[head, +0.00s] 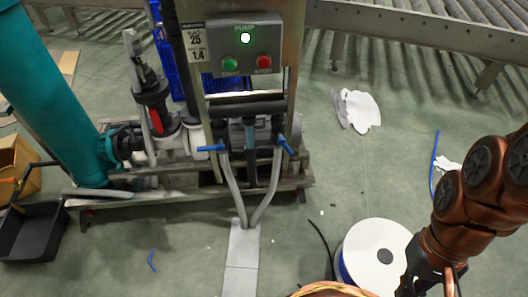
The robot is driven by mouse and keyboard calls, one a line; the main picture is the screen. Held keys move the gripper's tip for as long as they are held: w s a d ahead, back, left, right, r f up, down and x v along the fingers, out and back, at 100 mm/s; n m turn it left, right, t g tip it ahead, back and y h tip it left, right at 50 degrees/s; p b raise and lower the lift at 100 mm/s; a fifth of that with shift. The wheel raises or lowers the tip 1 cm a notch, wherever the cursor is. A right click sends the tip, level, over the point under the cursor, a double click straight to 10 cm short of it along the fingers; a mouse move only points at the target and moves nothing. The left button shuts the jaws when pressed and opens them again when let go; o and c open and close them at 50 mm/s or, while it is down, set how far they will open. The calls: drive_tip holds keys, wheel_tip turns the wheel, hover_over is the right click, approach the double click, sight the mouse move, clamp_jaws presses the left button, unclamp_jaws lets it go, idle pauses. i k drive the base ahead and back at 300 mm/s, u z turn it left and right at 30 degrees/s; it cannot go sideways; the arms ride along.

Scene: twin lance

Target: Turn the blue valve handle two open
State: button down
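Two small blue valve handles sit low on the front of the pump stand, each near the top of a grey hose. The left blue handle (211,148) lies roughly level, pointing left. The right blue handle (286,145) is tilted. I see no number on either, so I cannot tell which is handle two. My gripper (432,286) is at the lower right, to the right of and nearer than both handles, well apart from them. The bottom edge cuts it off, and its fingertips are not clear.
A pump control box (243,50) with green and red buttons is above the handles. A white spool (382,258) stands on the floor beside my arm. A black tray (34,232) is at left, a roller conveyor (420,30) behind. Floor right of the stand is mostly clear.

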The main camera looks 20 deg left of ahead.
sight(282, 141)
drive_tip(key=u, duration=2.1)
drive_tip(key=k, duration=0.95)
drive_tip(key=z, duration=0.9)
drive_tip(key=i, duration=0.5)
drive_tip(key=u, duration=0.05)
